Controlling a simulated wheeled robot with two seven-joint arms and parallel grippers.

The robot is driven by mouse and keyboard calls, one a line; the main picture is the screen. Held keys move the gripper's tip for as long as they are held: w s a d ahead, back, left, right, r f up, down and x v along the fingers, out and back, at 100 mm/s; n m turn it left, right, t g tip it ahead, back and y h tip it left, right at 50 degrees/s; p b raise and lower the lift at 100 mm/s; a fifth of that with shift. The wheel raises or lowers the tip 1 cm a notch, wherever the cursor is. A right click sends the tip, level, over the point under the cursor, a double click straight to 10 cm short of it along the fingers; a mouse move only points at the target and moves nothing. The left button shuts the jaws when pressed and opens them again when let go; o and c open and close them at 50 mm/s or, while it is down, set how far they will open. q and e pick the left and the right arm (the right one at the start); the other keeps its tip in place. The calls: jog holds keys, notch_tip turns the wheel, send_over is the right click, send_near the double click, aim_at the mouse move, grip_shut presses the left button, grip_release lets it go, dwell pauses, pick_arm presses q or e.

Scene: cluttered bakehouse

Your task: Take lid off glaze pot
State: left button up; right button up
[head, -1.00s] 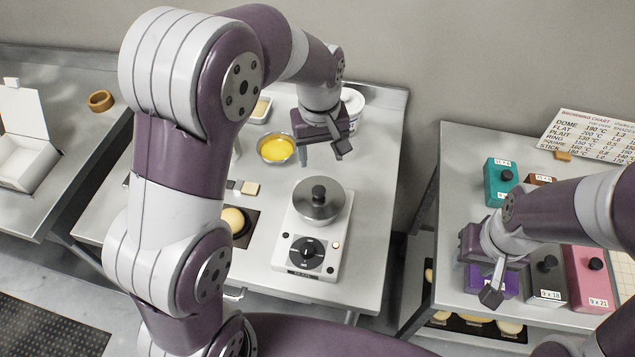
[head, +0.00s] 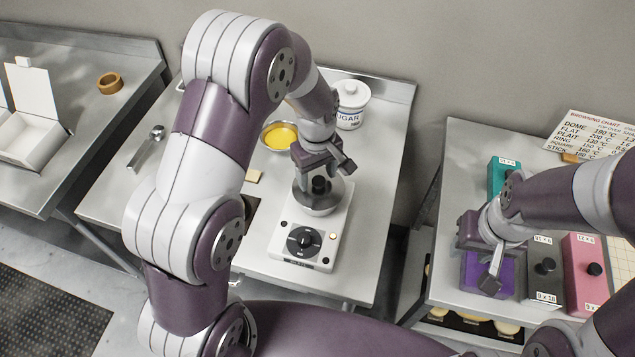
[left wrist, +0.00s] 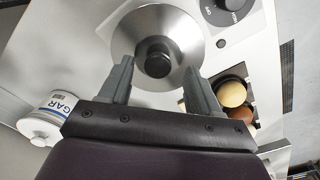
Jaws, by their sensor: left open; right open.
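The glaze pot's lid is a shiny metal disc (left wrist: 185,28) with a black knob (left wrist: 155,58). It sits on the pot on a white warmer with a black dial (head: 304,241). My left gripper (head: 322,172) is open above the lid. In the left wrist view its two fingers (left wrist: 157,80) stand on either side of the knob, apart from it. Whether the fingertips are down at knob height I cannot tell. My right gripper (head: 489,262) is open over the right table, at a purple box (head: 482,275).
A sugar jar (head: 350,105) and a bowl of yellow liquid (head: 279,136) stand behind the pot. Buns (left wrist: 233,92) lie beside the warmer. Boxes in grey (head: 546,272), pink (head: 583,250) and teal (head: 497,172) crowd the right table. The steel at the warmer's right is clear.

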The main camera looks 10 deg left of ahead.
pick_arm(q)
jog(key=shift+f, duration=0.4)
jog(key=shift+w+d+f, duration=0.1)
jog(key=shift+w+d, duration=0.05)
jog(key=shift+w, duration=0.05)
jog(key=shift+s, duration=0.1)
jog(key=c, duration=0.9)
grip_shut()
